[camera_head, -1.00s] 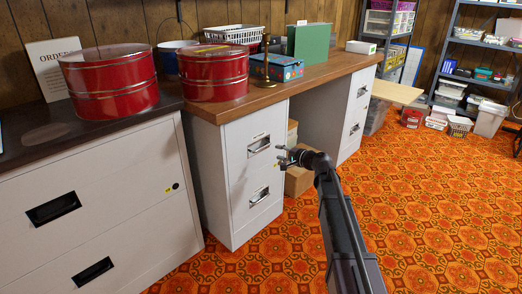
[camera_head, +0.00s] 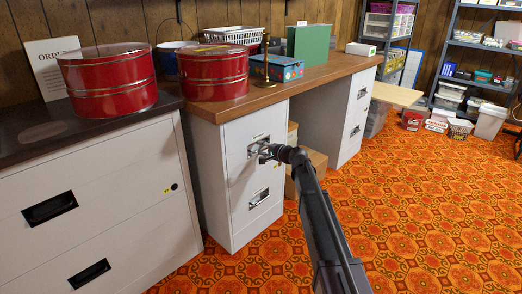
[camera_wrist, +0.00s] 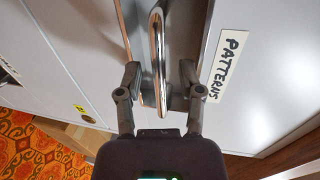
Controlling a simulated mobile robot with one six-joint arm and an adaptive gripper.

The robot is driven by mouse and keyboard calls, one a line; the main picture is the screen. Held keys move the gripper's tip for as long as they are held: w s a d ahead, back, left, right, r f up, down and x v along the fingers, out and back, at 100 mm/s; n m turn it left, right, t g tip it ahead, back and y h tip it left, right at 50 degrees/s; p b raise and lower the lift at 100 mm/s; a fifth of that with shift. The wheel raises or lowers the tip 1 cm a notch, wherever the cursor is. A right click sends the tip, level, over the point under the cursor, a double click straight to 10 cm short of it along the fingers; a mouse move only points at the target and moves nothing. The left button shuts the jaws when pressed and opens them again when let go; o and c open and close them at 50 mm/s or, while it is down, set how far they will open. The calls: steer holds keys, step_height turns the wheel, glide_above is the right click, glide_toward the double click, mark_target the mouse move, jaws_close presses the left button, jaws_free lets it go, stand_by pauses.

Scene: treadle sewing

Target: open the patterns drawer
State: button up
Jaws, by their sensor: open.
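The patterns drawer (camera_head: 237,130) is the upper drawer of the white cabinet under the wooden desktop, and it looks shut. In the wrist view its label (camera_wrist: 228,66) reads "PATTERNS". Its metal bar handle (camera_wrist: 157,45) stands out from a recessed plate. My gripper (camera_wrist: 160,85) is open, with one finger on each side of the handle. Whether either finger touches the bar is unclear. In the head view my gripper (camera_head: 264,152) is at the upper drawer's front and partly hides the handle.
A lower drawer (camera_head: 257,198) with its own handle is below. A wide white cabinet (camera_head: 95,200) stands to the left. Cardboard boxes (camera_head: 312,172) sit in the knee space on the right. Red tins (camera_head: 213,72) stand on top. The patterned carpet in front is clear.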

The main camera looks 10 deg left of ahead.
jaws_close()
steer(key=shift+a, duration=0.1)
steer(key=shift+s, duration=0.15)
